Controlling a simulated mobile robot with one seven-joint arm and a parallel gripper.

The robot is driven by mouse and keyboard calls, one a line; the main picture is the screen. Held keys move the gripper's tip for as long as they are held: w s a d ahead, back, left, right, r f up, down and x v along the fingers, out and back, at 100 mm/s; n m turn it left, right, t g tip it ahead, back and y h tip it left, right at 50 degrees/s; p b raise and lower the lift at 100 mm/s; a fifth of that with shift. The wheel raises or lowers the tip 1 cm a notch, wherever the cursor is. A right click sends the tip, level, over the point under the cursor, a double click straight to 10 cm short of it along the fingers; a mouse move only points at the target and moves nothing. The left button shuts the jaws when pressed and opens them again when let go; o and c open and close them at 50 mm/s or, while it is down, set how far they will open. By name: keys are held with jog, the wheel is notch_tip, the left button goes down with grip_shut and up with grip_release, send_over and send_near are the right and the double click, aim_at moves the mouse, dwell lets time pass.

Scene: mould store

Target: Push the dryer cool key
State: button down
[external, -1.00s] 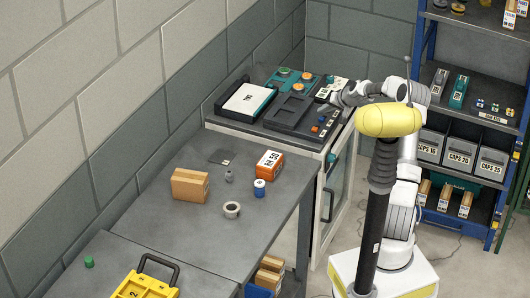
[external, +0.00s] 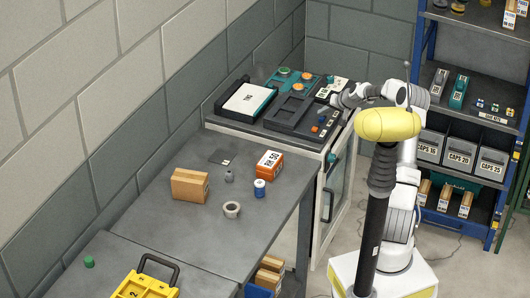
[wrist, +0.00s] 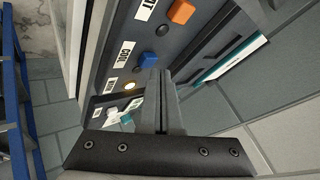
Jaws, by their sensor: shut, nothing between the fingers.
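The dryer's dark key panel (wrist: 178,82) fills the upper middle of the wrist view. The blue key (wrist: 147,58) sits beside the white COOL label (wrist: 121,53). My gripper (wrist: 151,74) is shut and empty. Its fingertips are right by the blue key and overlap its lower edge in the picture; I cannot tell whether they touch. In the external view the dryer (external: 290,112) stands on the grey cabinet at the back, and my gripper is over its right end, with the tips hard to make out.
An orange key (wrist: 180,11) lies beyond the blue one, by a label ending in T. A lit round lamp (wrist: 130,87) is on the near side. A teal-and-white device (external: 246,99) stands left of the dryer. A shelf rack (external: 470,110) stands at right.

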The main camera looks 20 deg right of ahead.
aim_at(324, 120)
jog(key=shift+f+b, duration=0.5)
jog(key=shift+f, duration=0.05)
dwell(0.4)
jog(key=shift+r, duration=0.15)
jog(key=shift+r+p, duration=0.4)
jog(key=shift+r, duration=0.4)
notch_tip(324, 120, up, 6)
jog(key=p, duration=0.2)
jog(key=shift+p, duration=0.4)
